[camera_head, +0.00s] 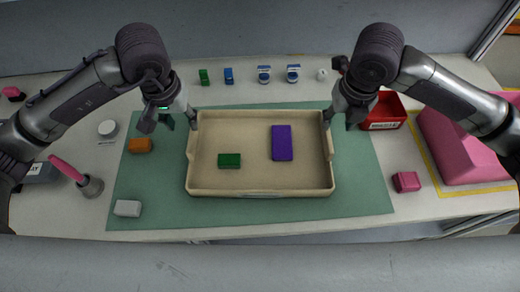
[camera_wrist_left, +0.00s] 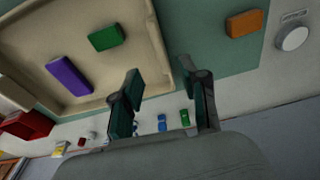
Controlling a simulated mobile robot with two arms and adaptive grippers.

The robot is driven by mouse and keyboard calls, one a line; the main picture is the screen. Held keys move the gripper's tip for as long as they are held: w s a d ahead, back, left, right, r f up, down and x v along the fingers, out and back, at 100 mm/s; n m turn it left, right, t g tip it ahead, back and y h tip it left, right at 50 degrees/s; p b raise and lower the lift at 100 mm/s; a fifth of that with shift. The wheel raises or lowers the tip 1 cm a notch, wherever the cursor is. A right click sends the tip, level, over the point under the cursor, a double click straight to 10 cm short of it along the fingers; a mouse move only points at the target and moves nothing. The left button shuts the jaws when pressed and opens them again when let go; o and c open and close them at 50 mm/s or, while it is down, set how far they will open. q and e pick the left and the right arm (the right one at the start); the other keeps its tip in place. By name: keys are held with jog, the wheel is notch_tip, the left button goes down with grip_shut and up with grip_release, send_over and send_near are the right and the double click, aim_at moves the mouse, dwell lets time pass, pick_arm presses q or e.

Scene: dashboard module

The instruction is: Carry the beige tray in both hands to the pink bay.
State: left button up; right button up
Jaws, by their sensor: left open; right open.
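The beige tray (camera_head: 260,192) lies on a green mat (camera_head: 350,205) in the head view, holding a green block (camera_head: 230,160) and a purple block (camera_head: 281,143). My left gripper (camera_head: 171,121) is open at the tray's far left corner. In the left wrist view the open left gripper (camera_wrist_left: 166,95) has the tray's wall (camera_wrist_left: 162,60) close by its fingers; I cannot tell whether they touch. My right gripper (camera_head: 341,117) is open at the far right corner, contact unclear. A large pink shape (camera_head: 455,145) with a yellow border is at the right; I cannot tell whether it is the bay.
A red bin (camera_head: 386,112) stands just right of my right gripper. A pink block (camera_head: 406,182), an orange block (camera_head: 139,145) and a grey block (camera_head: 127,208) lie around the tray. Several small items line the back.

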aim_at(191, 138)
pick_arm(q)
jog(key=f, duration=0.6)
jog(key=w+f, duration=0.1)
jog(key=f, duration=0.2)
jog(key=shift+w, duration=0.1)
pick_arm(e)
jog(key=f, duration=0.6)
jog(key=w+f, duration=0.1)
jog(key=f, duration=0.2)
jog(key=shift+w, duration=0.1)
pick_arm(q)
grip_shut()
pick_arm(e)
grip_shut()
